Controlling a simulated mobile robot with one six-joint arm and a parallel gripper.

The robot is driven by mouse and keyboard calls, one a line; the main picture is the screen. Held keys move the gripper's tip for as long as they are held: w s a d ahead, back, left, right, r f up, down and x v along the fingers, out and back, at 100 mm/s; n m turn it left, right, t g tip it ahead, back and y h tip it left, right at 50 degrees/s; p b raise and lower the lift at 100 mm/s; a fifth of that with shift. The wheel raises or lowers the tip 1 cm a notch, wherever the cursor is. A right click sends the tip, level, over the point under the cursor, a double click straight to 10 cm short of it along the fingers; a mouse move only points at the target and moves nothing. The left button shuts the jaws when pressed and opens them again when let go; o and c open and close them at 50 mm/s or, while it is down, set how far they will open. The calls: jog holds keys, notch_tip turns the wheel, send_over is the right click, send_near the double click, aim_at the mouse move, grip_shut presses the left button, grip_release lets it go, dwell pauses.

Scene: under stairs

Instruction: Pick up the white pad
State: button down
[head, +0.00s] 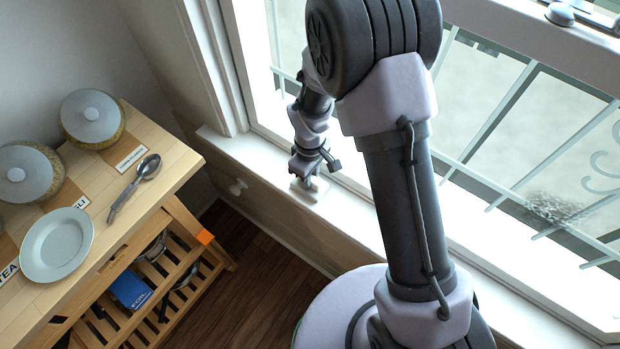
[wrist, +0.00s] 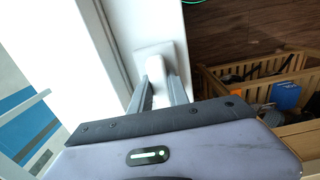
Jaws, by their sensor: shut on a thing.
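The white pad (head: 311,192) is a small pale block at the window sill, below my gripper (head: 304,176) in the head view. In the wrist view, the white pad (wrist: 153,52) has a flat rounded plate and a raised part that reaches between the fingers. My gripper (wrist: 163,88) is shut on this raised part, with one finger on each side. The pad is at the sill's room-side edge. I cannot tell whether it touches the sill.
The white sill (head: 367,213) runs along the barred window (head: 530,130). A wooden shelf cart (head: 150,190) at left holds lidded jars (head: 92,118), a plate (head: 56,245), a spoon (head: 134,188) and a blue box (head: 130,290). Dark floor (head: 255,270) lies between.

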jog(key=r, duration=0.1)
jog(key=r+p, duration=0.1)
jog(key=r, duration=0.1)
jog(key=shift+s+a+r, duration=0.1)
jog(key=shift+s+r, duration=0.15)
jog(key=shift+r, duration=0.05)
jog(key=s+a+p, duration=0.1)
jog(key=s+a, duration=0.2)
jog(key=s, duration=0.4)
jog(key=s+a+r, duration=0.1)
jog(key=s+a, duration=0.2)
jog(key=s, duration=0.4)
jog(key=shift+a+p, duration=0.35)
jog(key=c, duration=2)
grip_release()
grip_shut()
